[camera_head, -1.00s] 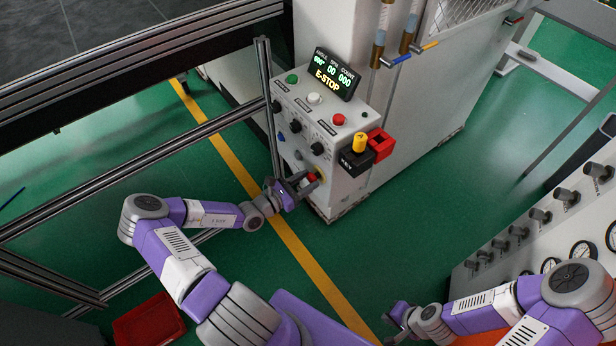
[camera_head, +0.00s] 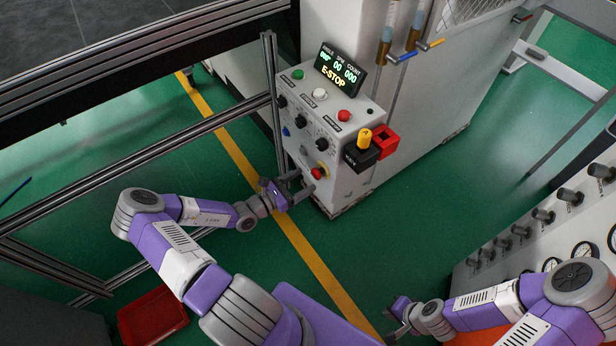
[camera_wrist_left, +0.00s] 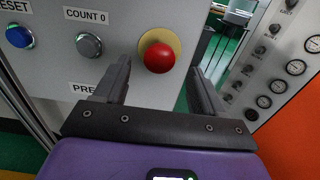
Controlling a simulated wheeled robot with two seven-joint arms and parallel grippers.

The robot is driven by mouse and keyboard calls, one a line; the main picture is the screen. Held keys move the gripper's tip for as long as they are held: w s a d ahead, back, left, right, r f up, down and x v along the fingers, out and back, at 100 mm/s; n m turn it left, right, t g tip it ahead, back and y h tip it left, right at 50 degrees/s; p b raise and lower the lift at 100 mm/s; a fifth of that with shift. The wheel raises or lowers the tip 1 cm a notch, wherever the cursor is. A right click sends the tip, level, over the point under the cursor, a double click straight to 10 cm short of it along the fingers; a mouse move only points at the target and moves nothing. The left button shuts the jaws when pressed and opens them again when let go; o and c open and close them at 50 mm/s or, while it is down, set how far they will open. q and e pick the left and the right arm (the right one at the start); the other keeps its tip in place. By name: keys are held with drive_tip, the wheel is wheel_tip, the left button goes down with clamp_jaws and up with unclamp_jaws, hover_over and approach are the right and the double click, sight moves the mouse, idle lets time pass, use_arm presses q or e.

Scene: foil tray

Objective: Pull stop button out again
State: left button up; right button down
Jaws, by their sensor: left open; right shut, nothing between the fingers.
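The red stop button (camera_head: 318,173) sits on a yellow disc low on the front of the white control box (camera_head: 345,195). In the left wrist view the stop button (camera_wrist_left: 159,57) shows between and beyond the fingertips. My left gripper (camera_head: 298,186) is open and empty just in front of the button, a little down and left of it in the head view. The fingers (camera_wrist_left: 160,72) do not appear to touch the button. The display (camera_head: 340,72) reads E-STOP. My right gripper (camera_head: 393,325) is shut and empty at the bottom, far from the box.
Blue (camera_wrist_left: 19,36) and grey (camera_wrist_left: 88,45) buttons lie left of the stop button. A black holder (camera_head: 361,156) with a yellow knob and a red block (camera_head: 385,140) stick out of the box's right side. A metal frame post (camera_head: 272,100) stands close on the left.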

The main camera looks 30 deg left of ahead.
use_arm(q)
drive_tip(key=v, duration=0.4)
drive_tip(key=shift+s+a, duration=0.1)
idle(0.4)
drive_tip(key=s+d+f+m+g+h, duration=0.15)
drive_tip(key=d+m+g+h, duration=0.3)
drive_tip(key=d, duration=0.55)
drive_tip(key=s+d+f+m+g+y, duration=0.3)
drive_tip(key=s+d+f+m+g, duration=0.1)
drive_tip(key=m, duration=0.8)
drive_tip(key=s+d+f+m+g+y, duration=0.4)
drive_tip(key=s+d+m+g, duration=0.3)
drive_tip(key=d+m, duration=0.3)
drive_tip(key=shift+s+f+m, duration=0.45)
drive_tip(key=shift+f+m, duration=0.1)
drive_tip(key=shift+m, duration=0.6)
drive_tip(key=shift+g, duration=0.25)
